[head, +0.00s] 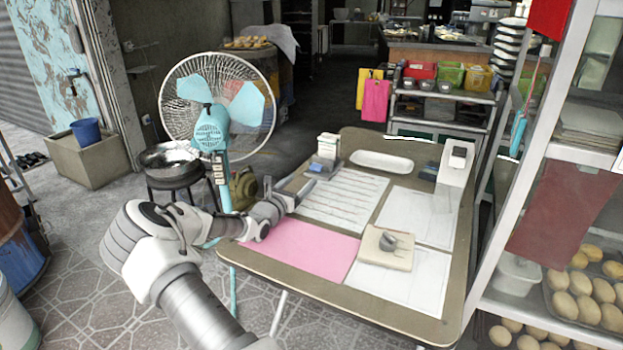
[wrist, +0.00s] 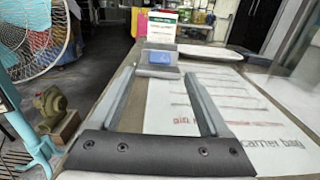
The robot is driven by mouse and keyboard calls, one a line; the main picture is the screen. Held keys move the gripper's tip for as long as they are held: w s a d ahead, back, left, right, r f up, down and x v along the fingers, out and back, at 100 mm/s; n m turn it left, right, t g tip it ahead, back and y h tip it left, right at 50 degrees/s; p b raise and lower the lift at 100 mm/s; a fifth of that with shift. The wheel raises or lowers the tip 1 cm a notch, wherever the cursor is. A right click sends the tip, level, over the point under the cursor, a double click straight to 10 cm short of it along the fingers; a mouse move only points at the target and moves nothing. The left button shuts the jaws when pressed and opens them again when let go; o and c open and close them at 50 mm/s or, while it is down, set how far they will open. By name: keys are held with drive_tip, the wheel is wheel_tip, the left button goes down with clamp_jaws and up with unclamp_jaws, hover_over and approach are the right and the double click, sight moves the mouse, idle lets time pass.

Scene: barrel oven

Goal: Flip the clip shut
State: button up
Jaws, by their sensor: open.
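My gripper (head: 305,190) is over the left side of the table, low above a white printed sheet. In the wrist view my gripper (wrist: 158,75) is open and empty, its two fingers apart and pointing forward. Ahead of the fingertips is a grey holder with a blue patch (wrist: 158,58), in front of a white and green box (wrist: 160,28). The grey holder (head: 318,164) also shows in the head view, at the table's far left edge. It is apart from my fingers. I cannot tell which part is the clip or whether it is open.
A pink sheet (head: 300,248) and paper sheets lie on the table (head: 420,325). A beige block (head: 383,251) with a grey piece, a white tray (head: 381,161) and a white stand (head: 455,170) are on it. A turquoise fan (head: 212,125) stands close left.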

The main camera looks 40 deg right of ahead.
sight(315, 169)
drive_tip(key=x, duration=0.2)
drive_tip(key=b+x, duration=0.1)
drive_tip(key=x, duration=0.2)
drive_tip(key=b+x, duration=0.1)
drive_tip(key=x, duration=0.1)
drive_tip(key=shift+d+f, duration=0.25)
drive_tip(key=shift+f, duration=0.05)
drive_tip(key=shift+r, duration=0.1)
clamp_jaws()
